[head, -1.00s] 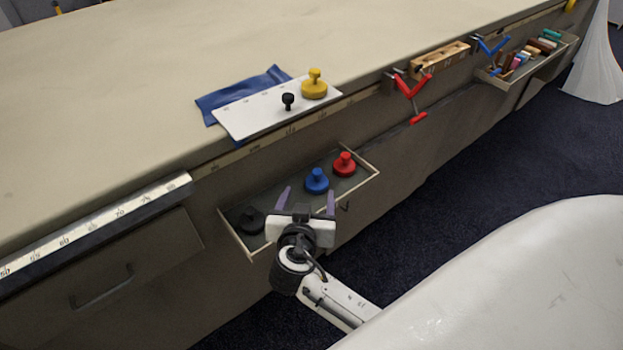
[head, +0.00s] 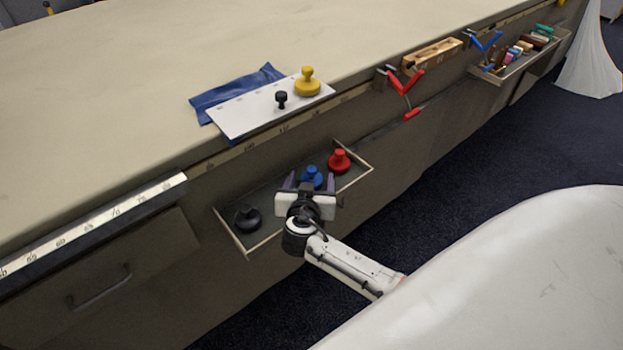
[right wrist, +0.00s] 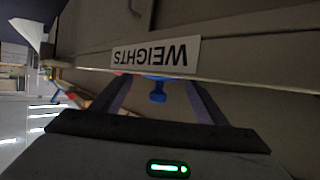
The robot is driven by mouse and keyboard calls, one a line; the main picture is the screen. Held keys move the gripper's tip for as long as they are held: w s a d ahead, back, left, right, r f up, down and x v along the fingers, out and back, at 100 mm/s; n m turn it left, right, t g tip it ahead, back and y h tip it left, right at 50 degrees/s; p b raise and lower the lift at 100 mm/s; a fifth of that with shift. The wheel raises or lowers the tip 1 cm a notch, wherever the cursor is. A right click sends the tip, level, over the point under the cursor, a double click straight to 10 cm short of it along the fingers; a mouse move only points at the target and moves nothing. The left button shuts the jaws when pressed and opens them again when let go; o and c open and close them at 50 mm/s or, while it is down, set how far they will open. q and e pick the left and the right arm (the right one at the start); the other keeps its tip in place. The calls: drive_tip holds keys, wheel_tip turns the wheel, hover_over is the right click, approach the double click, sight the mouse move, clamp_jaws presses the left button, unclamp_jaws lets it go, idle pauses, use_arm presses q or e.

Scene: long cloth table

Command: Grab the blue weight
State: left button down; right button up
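The blue weight (head: 312,175) stands in an open drawer (head: 236,236) at the table's front, with a knob on top. It also shows in the right wrist view (right wrist: 157,94), between the two fingers and beyond them. My right gripper (head: 310,183) is at the drawer's front side, its purple fingers spread apart, one to each side of the blue weight. It is open and empty, and I cannot tell whether a finger touches the weight. The gripper body hides the weight's lower part in the head view. My left gripper is not in view.
A red weight (head: 339,160) stands right of the blue one, a black weight (head: 247,218) at the drawer's left end. A white board (head: 240,117) with a yellow weight (head: 307,83) and a small black weight (head: 281,99) lies above on the table. A "WEIGHTS" label (right wrist: 155,55) shows in the wrist view.

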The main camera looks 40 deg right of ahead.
drive_tip(key=shift+r, duration=0.1)
drive_tip(key=c, duration=1.4)
